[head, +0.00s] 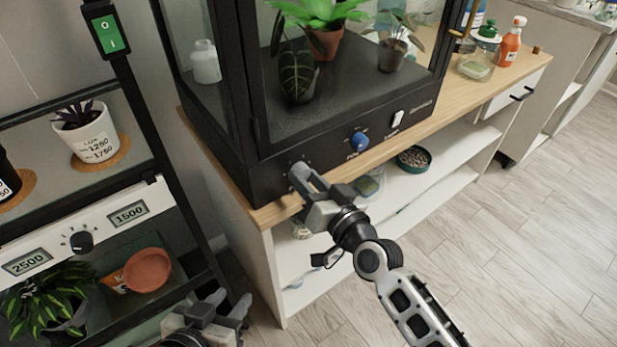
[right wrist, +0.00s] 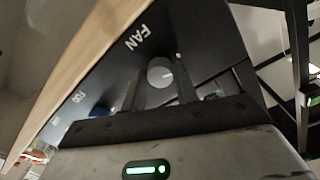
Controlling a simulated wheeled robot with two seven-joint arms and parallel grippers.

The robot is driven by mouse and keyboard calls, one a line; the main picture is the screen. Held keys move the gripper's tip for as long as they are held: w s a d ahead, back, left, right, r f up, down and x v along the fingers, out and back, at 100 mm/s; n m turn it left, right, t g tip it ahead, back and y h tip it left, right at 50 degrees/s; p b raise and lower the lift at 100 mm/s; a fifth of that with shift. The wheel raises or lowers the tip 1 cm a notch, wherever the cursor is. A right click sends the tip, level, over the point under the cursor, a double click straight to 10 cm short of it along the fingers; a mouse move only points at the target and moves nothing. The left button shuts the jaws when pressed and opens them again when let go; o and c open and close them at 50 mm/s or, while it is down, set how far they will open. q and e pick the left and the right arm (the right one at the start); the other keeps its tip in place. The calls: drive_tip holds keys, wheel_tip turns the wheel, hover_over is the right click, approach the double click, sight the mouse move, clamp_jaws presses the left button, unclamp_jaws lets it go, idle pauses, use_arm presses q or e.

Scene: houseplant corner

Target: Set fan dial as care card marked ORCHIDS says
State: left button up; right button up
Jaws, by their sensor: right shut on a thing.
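The fan dial (right wrist: 160,73) is a small round grey knob beside the word FAN on the black front of the glass plant case (head: 260,180). A pale pointer mark on it points roughly right in the right wrist view. My right gripper (head: 304,180) is at the case's lower left front, its fingers shut on the dial; the right wrist view shows the fingers (right wrist: 158,80) on either side of it. My left gripper (head: 229,301) is open and empty, low near the shelf rack. No card marked ORCHIDS is readable.
A blue knob (head: 360,142) and a white switch (head: 398,118) sit right of the dial on the same panel. A rack at left holds potted plants and a black knob (head: 81,241) between two displays. A spray bottle (head: 510,43) stands on the wooden bench. Floor at right is clear.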

drive_tip(key=m, duration=0.4)
drive_tip(key=shift+r+m+p, duration=0.1)
drive_tip(key=shift+m+p, duration=0.2)
drive_tip(key=shift+p, duration=0.1)
drive_tip(key=shift+m, duration=1.9)
drive_tip(key=o, duration=1)
drive_tip(key=shift+c, duration=0.2)
drive_tip(key=shift+s, duration=0.1)
drive_tip(key=v, duration=1.6)
drive_tip(key=shift+r+b, duration=0.2)
drive_tip(key=shift+b, duration=0.2)
